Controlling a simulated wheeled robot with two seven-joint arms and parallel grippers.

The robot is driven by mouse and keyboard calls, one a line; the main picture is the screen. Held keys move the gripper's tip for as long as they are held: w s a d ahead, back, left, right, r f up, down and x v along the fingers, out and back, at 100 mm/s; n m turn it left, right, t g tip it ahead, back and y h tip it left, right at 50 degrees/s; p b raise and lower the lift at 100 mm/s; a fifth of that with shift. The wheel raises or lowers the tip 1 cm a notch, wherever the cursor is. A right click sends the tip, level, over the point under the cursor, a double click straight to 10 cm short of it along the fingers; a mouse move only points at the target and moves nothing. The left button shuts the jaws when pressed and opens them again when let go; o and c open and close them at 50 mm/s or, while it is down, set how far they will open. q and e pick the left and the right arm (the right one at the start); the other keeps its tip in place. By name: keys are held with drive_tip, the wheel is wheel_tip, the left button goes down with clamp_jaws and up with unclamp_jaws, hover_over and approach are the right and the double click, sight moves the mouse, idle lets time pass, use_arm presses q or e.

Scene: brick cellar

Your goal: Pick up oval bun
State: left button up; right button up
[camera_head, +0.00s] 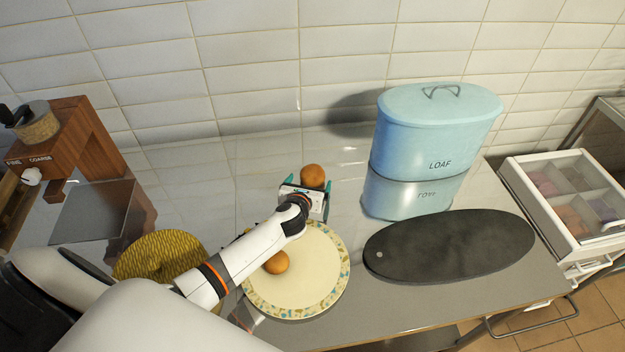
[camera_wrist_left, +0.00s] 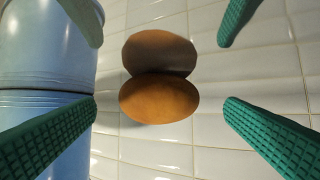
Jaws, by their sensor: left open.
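One orange-brown bun (camera_head: 313,176) sits on the shiny counter near the tiled wall. Another bun (camera_head: 276,262) lies on a round cream plate with a patterned rim (camera_head: 338,285), partly behind my left forearm. I cannot tell from shape alone which is the oval one. My left gripper (camera_head: 309,187) is open at the wall-side bun, its green fingers to either side. In the left wrist view that bun (camera_wrist_left: 160,101) shows between the spread fingers, slightly left of centre, together with what looks like its mirror image. No finger touches it there. My right gripper is not visible.
A blue loaf tin (camera_head: 425,130) stands right of the gripper, also at left in the wrist view (camera_wrist_left: 45,45). A dark oval board (camera_head: 450,245) lies at the right. A yellow woven item (camera_head: 160,255) and a wooden grinder (camera_head: 95,135) are left.

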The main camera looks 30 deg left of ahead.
sight(310, 181)
use_arm(q)
drive_tip(key=b+x, duration=0.2)
drive_tip(key=x, duration=0.2)
drive_tip(key=shift+f, duration=0.1)
drive_tip(key=shift+s, duration=0.15)
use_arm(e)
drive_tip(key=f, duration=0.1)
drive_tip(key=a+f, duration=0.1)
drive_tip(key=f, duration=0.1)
use_arm(q)
drive_tip(key=shift+c, duration=1.1)
drive_tip(key=c, duration=0.9)
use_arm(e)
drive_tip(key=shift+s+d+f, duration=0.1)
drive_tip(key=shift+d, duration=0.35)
